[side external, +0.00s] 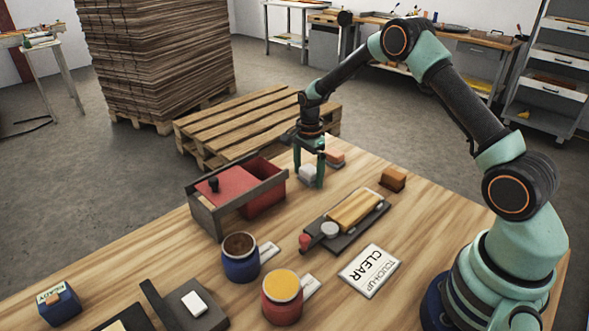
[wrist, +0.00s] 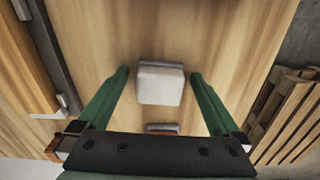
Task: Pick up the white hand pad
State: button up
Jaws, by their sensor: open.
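The white hand pad (side external: 308,174) is a small pale block on the wooden table, near its far edge. In the wrist view the white hand pad (wrist: 160,86) lies between the two green fingers, with a grey strip along its upper edge. My gripper (side external: 309,180) is pointed down over the pad. In the wrist view my gripper (wrist: 159,76) is open, with a finger on each side of the pad and a visible gap on both sides. In the side view a finger partly hides the pad.
A red box with a grey front panel (side external: 207,218) stands left of the gripper. A pinkish block (side external: 334,157) and an orange-brown block (side external: 393,179) lie to the right. A dark tray with a wooden slat (side external: 354,208), a blue cup (side external: 240,263) and a red cup (side external: 283,303) are nearer.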

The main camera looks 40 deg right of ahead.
aim_at(308, 169)
jog(key=c, duration=1.4)
jog(key=shift+o, duration=0.2)
jog(key=shift+r, duration=0.15)
notch_tip(308, 169, up, 20)
jog(key=o, duration=0.6)
jog(key=c, duration=0.4)
